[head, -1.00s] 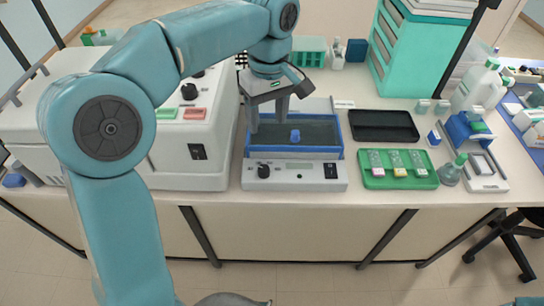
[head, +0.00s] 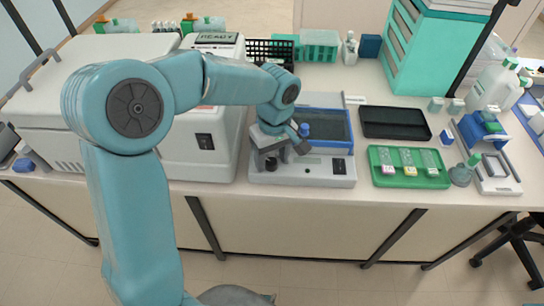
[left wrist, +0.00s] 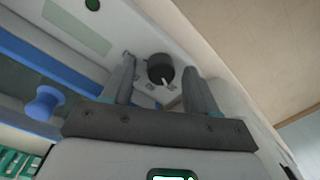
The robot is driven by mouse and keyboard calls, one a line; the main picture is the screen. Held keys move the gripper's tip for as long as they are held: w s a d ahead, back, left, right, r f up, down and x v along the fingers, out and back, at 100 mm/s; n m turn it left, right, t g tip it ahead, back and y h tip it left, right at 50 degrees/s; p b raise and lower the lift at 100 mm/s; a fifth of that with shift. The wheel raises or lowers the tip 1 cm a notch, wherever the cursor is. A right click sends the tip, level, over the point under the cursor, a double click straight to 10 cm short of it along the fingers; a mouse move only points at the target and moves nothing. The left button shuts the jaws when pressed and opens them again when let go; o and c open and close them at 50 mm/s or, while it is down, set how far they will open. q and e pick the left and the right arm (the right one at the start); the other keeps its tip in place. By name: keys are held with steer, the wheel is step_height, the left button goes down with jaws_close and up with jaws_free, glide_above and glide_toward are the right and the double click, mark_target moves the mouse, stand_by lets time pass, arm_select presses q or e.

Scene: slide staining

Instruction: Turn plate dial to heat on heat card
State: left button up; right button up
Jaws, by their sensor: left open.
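The plate (head: 316,170) is a grey unit with a blue-rimmed dark tray, a small display and a black switch on its front panel. Its black dial (head: 271,164) is at the panel's left end, partly covered by my gripper. My left gripper (head: 282,154) is open over that end of the panel. In the left wrist view the dial (left wrist: 160,68) sits between the two fingers, with a gap on both sides. A pale pointer mark shows on the dial. I cannot read the marks around it. No heat card is readable.
The white machine (head: 203,163) stands close at the plate's left. A blue knob (head: 304,130) rises from the plate's tray. A black tray (head: 390,124) and a green slide tray (head: 408,179) lie to the right. Bare bench shows between them.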

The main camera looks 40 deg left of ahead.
arm_select(q)
steer(key=shift+s+d, duration=0.1)
steer(key=shift+s, duration=0.05)
steer(key=shift+f, duration=0.1)
steer(key=shift+c, duration=1.3)
steer(key=c, duration=0.8)
